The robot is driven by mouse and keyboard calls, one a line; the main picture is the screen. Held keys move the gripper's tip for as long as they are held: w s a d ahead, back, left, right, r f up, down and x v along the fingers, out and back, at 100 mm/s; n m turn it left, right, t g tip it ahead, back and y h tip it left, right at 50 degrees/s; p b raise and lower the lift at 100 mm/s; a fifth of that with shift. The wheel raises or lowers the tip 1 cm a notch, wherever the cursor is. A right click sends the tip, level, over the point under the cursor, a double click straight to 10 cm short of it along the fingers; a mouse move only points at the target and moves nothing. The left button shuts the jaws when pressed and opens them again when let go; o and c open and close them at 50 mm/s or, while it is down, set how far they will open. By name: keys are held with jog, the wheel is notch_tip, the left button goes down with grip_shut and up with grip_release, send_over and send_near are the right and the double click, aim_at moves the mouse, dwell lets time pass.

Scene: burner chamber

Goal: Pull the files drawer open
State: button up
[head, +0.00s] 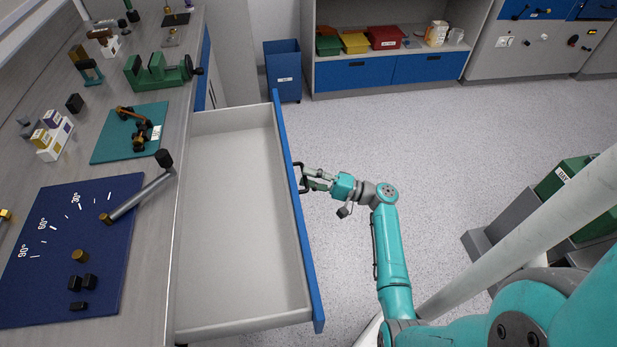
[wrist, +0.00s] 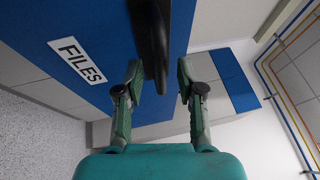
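The files drawer (head: 235,215) stands pulled out from under the workbench, and its inside is bare. Its blue front (head: 297,215) faces right in the head view. In the wrist view the front carries a white FILES label (wrist: 77,61). The dark handle (wrist: 150,40) sticks out from the front. My gripper (head: 307,179) is at the handle in the head view. In the wrist view my gripper (wrist: 158,78) has its fingers apart, one on each side of the handle's end. The left finger is close to the handle; a gap shows at the right finger.
The workbench (head: 170,215) runs along the left, with a blue mat (head: 100,270), a teal mat (head: 105,145) and a green vise (head: 158,72). A blue bin (head: 283,70) stands beyond the drawer.

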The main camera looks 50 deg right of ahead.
jog(key=v, duration=0.7)
dwell(0.6)
